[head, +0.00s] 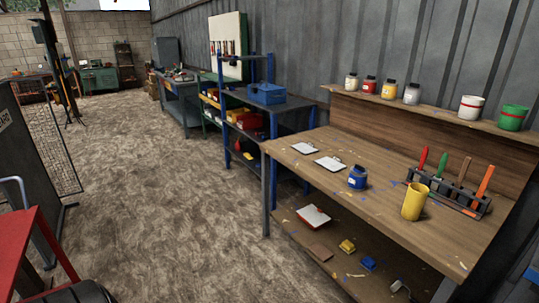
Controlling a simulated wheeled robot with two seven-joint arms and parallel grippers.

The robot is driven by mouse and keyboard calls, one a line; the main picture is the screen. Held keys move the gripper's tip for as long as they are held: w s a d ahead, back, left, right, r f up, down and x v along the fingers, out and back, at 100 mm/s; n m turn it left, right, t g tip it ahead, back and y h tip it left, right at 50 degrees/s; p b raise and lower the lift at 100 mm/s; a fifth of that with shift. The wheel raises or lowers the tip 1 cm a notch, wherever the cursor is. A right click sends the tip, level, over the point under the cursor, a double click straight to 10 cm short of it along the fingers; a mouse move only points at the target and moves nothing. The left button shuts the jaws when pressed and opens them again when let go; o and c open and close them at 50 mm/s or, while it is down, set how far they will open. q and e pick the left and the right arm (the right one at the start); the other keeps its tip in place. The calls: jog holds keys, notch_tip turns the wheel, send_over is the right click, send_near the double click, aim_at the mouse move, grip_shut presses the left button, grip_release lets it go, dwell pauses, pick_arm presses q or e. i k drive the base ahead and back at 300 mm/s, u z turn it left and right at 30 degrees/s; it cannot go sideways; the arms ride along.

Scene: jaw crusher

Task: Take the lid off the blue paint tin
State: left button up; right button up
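The blue paint tin (357,179) stands upright on the wooden workbench (385,217), left of a yellow cup. It has a dark top and a pale label on its side. At this size I cannot tell the lid apart from the rim. Neither of my grippers shows in the head view.
A yellow cup (414,201) and a rack (449,197) of coloured tools stand right of the tin. Two clipboards (328,163) lie to its left. Jars and tins line the shelf (420,107) behind. The floor (170,210) left of the bench is clear.

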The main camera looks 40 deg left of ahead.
aim_at(357, 170)
jog(key=u, duration=0.05)
jog(key=k, duration=0.2)
jog(key=u, duration=1.65)
jog(key=i, duration=1.35)
jog(key=z, duration=0.7)
jog(key=i, duration=0.5)
jog(key=z, duration=0.6)
